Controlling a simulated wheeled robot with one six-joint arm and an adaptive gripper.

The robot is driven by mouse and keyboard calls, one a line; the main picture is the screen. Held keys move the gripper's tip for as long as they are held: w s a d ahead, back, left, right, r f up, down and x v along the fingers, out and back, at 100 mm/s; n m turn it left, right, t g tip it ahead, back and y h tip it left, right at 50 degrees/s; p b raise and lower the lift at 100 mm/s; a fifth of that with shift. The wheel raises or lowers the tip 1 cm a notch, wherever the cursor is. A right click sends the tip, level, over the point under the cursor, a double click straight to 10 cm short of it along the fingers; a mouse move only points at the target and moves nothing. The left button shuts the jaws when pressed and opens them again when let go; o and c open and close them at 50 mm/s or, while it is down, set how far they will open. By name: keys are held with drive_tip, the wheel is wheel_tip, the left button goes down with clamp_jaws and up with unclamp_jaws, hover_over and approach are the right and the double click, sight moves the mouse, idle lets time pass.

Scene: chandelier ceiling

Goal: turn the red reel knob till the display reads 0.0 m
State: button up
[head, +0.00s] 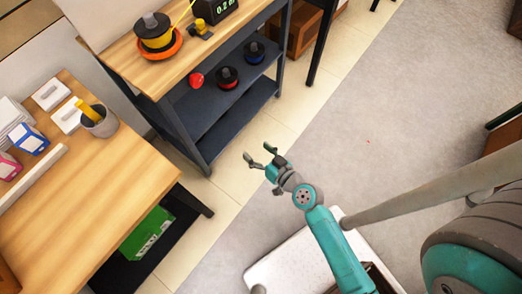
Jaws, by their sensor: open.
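A reel (155,32) stands on the wooden top of the workbench at the upper left. It has a dark grey top, a yellow winding and an orange-red rim (165,50). I cannot tell which part is the red knob. The black display (219,9) stands to the right of the reel at the top edge of the head view. Its green digits seem to start with 0.2; the rest is hard to read. My gripper (259,152) is open and empty, over the floor in front of the bench, well apart from the reel and the display.
A small yellow and dark device (201,27) sits between reel and display. A wooden table (85,205) with boxes and a cup stands left. The floor (340,130) is open on the right.

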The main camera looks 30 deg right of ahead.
drive_tip(key=shift+s, duration=0.2)
idle(0.3)
drive_tip(key=n+t+y, duration=0.3)
drive_tip(key=n+y, duration=0.1)
drive_tip(key=n, duration=0.1)
approach(199, 81)
drive_tip(key=x, duration=1)
drive_tip(key=shift+w+a, duration=0.2)
drive_tip(key=c, duration=1.2)
